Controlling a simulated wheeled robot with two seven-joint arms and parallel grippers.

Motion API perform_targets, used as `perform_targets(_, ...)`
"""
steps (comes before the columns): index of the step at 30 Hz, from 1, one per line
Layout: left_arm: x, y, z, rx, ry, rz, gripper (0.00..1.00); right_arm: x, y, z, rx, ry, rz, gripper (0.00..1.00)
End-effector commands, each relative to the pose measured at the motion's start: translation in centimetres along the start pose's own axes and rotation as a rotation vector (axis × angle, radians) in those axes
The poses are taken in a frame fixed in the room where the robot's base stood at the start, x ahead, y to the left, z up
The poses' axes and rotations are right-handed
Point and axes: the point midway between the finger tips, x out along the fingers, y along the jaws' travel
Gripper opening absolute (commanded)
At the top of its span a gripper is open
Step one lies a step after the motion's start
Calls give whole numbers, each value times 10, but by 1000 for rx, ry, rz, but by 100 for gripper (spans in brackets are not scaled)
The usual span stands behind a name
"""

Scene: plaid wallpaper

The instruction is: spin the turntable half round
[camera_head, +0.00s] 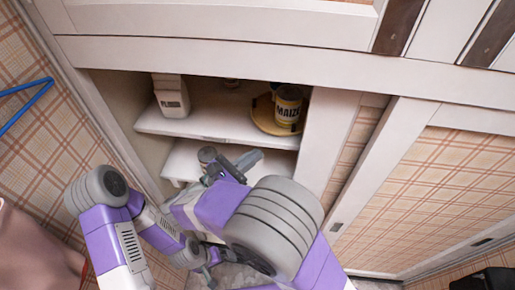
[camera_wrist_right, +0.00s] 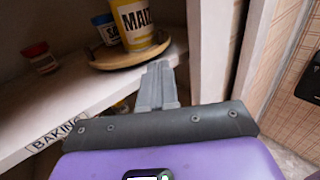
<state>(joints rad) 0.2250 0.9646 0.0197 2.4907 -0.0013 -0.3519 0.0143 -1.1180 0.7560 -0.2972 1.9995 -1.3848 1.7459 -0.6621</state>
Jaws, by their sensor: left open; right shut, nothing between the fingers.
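The turntable (camera_head: 259,119) is a round tan tray on the upper cabinet shelf, at its right end. It carries a yellow can labelled MAIZE (camera_head: 289,112) and, in the right wrist view, a blue jar (camera_wrist_right: 105,29) beside the can. The wrist view shows the turntable's near rim (camera_wrist_right: 108,64) close up. My right gripper (camera_head: 248,158) is shut and empty in front of the shelf; in the wrist view its fingertips (camera_wrist_right: 158,66) overlap the rim's right part. I cannot tell whether they touch it. My left gripper (camera_head: 208,274) is open, low in front of the cabinet.
A pale container (camera_head: 171,98) stands at the left of the upper shelf. A red-lidded jar (camera_wrist_right: 39,58) stands left of the turntable. The shelf edge bears a BAKING label (camera_wrist_right: 58,133). A cabinet panel (camera_head: 329,140) closes off the right side. A lower shelf (camera_head: 181,163) lies beneath.

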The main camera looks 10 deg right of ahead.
Motion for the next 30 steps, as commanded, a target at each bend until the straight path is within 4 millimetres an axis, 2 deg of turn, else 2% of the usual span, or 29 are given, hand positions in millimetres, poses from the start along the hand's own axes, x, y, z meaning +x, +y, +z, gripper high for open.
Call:
perform_targets(9, 5, -2, 0, 0, 0, 0, 100, 70, -1, -1, 0, 3, -6, 0)
perform_targets(15, 7, -2, 0, 0, 0, 0, 100, 102, -1, -1, 1, 4, -4, 0)
perform_targets(21, 8, -3, 0, 0, 0, 0, 100, 116, -1, -1, 1, 5, -2, 0)
perform_targets(30, 7, -3, 0, 0, 0, 0, 100, 117, 0, -1, 1, 4, -2, 0)
